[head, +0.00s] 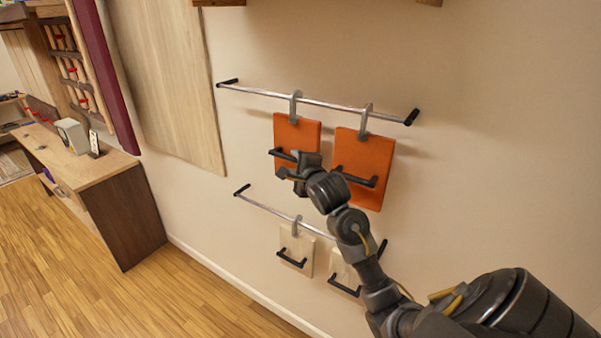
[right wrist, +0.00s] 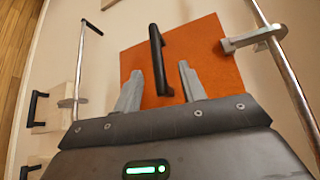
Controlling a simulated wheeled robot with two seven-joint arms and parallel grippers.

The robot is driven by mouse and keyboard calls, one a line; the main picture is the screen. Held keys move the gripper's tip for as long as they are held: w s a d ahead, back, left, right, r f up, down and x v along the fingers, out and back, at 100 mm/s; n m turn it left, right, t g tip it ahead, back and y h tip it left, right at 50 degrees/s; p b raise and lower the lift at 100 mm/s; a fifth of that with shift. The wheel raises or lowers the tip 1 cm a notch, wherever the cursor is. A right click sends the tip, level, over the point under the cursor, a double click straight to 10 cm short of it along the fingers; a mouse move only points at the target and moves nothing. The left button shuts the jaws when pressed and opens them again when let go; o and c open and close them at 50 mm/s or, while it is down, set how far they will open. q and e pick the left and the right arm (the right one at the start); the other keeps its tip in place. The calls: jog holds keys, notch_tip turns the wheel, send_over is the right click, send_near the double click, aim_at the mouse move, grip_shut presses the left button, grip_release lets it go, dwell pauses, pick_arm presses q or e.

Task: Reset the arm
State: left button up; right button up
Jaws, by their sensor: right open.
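My right gripper (head: 290,172) is in front of the left orange panel (head: 297,131) on the upper rail. In the right wrist view its two fingers (right wrist: 161,72) are spread apart, with the panel's black handle (right wrist: 156,52) showing between and beyond them. The fingers do not grip the handle; whether they touch it I cannot tell. The orange panel (right wrist: 205,50) fills the middle of that view. In the head view the gripper covers the right part of the handle (head: 277,153). My left gripper is out of view.
A second orange panel (head: 366,152) with a black handle hangs just right on the upper rail (head: 333,105). Two cream panels (head: 297,243) hang on the lower rail (head: 264,207), partly behind my arm. A wooden desk (head: 85,165) stands far left. The floor (head: 110,290) is clear.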

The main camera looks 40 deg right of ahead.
jog(key=shift+v, duration=2.25)
